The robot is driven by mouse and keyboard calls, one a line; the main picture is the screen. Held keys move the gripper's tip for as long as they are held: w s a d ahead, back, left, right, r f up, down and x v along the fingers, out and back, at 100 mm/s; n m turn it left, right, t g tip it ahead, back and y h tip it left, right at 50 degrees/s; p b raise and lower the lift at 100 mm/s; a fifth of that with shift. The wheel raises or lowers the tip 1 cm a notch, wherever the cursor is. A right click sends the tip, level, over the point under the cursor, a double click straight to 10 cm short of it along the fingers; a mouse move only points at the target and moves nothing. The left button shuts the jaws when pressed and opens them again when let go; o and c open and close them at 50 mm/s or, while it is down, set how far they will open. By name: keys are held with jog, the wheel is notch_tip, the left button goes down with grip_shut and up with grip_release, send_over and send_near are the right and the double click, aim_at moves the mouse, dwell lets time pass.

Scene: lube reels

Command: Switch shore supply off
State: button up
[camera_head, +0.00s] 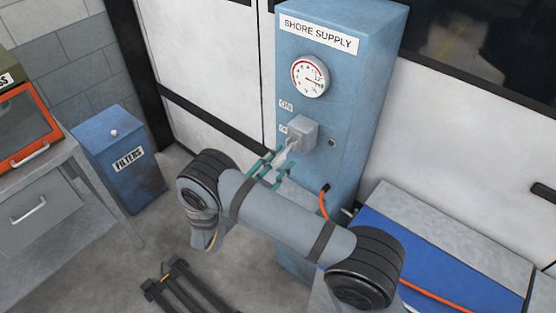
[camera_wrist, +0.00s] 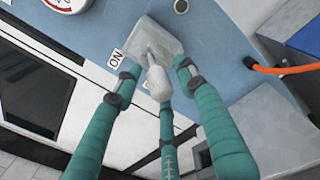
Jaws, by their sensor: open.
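The blue shore supply cabinet (camera_head: 345,110) stands upright against the wall. A grey switch box (camera_head: 304,132) with a short pale lever (camera_head: 291,146) sits on its front. An ON label (camera_head: 286,105) is beside the box, and a lower label (camera_head: 283,128) is partly covered. In the wrist view the lever (camera_wrist: 158,78) sticks out from the box (camera_wrist: 146,42) toward the camera. My gripper (camera_head: 280,160) is open, with its teal fingers spread around the lever's end in the wrist view (camera_wrist: 158,84). I cannot tell whether any finger touches it.
A round gauge (camera_head: 310,76) is above the switch. An orange cable (camera_head: 323,203) leaves the cabinet's lower right, beside a blue-topped bench (camera_head: 415,255). A blue FILTERS bin (camera_head: 122,160) and a grey workbench (camera_head: 50,195) stand at left. Floor between them is partly clear.

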jog(key=shift+c, duration=0.6)
grip_shut()
jog(key=shift+f, duration=0.1)
